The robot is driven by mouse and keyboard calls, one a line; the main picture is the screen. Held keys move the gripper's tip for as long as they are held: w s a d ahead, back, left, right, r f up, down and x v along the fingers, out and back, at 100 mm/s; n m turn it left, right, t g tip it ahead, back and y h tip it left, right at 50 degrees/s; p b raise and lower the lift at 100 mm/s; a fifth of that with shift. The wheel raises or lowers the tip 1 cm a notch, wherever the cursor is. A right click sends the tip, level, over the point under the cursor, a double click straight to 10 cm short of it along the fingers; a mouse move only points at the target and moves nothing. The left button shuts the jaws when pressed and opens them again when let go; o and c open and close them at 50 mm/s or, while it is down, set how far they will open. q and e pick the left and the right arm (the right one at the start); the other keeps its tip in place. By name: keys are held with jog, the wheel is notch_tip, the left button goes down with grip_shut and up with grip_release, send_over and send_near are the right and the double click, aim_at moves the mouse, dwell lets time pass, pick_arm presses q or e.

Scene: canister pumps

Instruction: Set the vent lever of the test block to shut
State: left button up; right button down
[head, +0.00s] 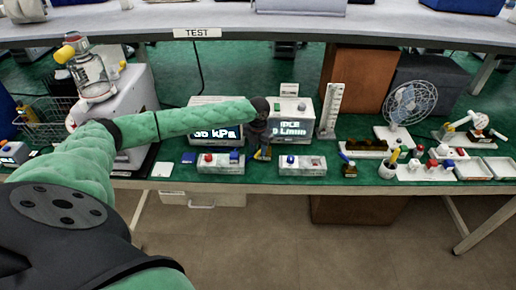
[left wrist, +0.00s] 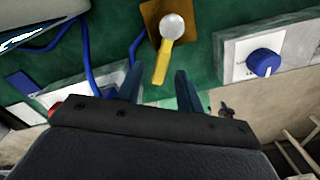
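A yellow-handled lever (left wrist: 166,60) with a round silver hub sits on a brass-coloured block (left wrist: 152,16), which looks like the test block. In the left wrist view the handle points down towards my gripper. My left gripper (left wrist: 160,70) is open, with its two dark fingers on either side of the handle's end. I see a gap on both sides, and cannot tell how high the fingers are above it. In the head view my left gripper (head: 261,147) hangs over the lever and hides most of the block. My right gripper is not in view.
A block with a red knob (head: 207,157) stands left of the lever, and one with a blue knob (head: 290,160) stands right. Blue tubes (left wrist: 82,50) run nearby. Display boxes (head: 292,118) stand behind.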

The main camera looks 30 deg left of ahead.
pick_arm(q)
jog(key=shift+f, duration=0.5)
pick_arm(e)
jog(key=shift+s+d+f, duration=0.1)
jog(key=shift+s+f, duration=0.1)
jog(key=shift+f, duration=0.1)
pick_arm(q)
grip_shut()
